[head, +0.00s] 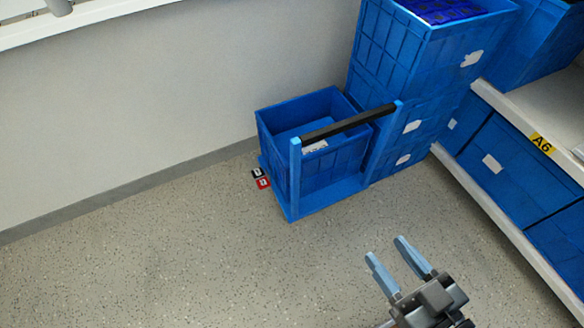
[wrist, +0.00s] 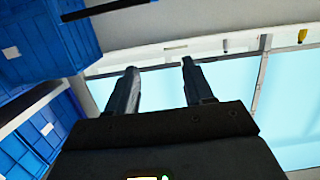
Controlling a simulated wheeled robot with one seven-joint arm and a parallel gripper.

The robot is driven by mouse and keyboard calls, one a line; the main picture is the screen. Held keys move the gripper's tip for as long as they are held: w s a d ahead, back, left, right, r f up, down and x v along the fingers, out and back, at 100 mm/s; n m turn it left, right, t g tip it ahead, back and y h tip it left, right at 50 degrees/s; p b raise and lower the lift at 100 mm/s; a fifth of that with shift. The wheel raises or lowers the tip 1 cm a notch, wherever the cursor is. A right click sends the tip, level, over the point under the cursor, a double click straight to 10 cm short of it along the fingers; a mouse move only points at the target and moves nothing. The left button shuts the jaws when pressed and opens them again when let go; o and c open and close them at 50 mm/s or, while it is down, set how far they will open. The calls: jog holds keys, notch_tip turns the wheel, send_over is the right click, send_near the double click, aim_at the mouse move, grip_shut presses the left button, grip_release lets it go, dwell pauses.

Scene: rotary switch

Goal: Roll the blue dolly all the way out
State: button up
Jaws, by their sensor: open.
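The blue dolly (head: 328,198) stands on the floor against the wall, carrying a blue crate (head: 335,165). Two blue uprights hold a black handle bar (head: 350,123) across its near side. My gripper (head: 386,248) is open and empty, in front of the dolly and to its lower right, apart from it. In the wrist view my gripper's two fingers (wrist: 160,74) are spread with nothing between them. A dark bar at the top of the wrist view may be the handle, but I cannot tell for sure.
Stacked blue crates (head: 425,75) stand right behind the dolly. A shelf with a yellow A6 label (head: 542,142) and more blue bins runs along the right. Small red and black markers (head: 260,178) lie left of the dolly. The floor (head: 170,255) in front and left is clear.

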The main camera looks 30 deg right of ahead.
jog(key=w+f+t+b, duration=0.1)
jog(key=w+f+b, duration=0.5)
jog(key=w+f, duration=0.75)
jog(key=b, duration=0.3)
send_near(297, 165)
jog(key=shift+t, duration=0.5)
jog(key=w+b, duration=0.1)
jog(key=w, duration=0.1)
jog(key=w+f+b, duration=0.1)
jog(key=w+b, duration=0.1)
jog(key=shift+w, duration=0.1)
jog(key=shift+w+b, duration=0.9)
jog(key=shift+w, duration=3.3)
jog(key=shift+c, duration=0.2)
grip_shut()
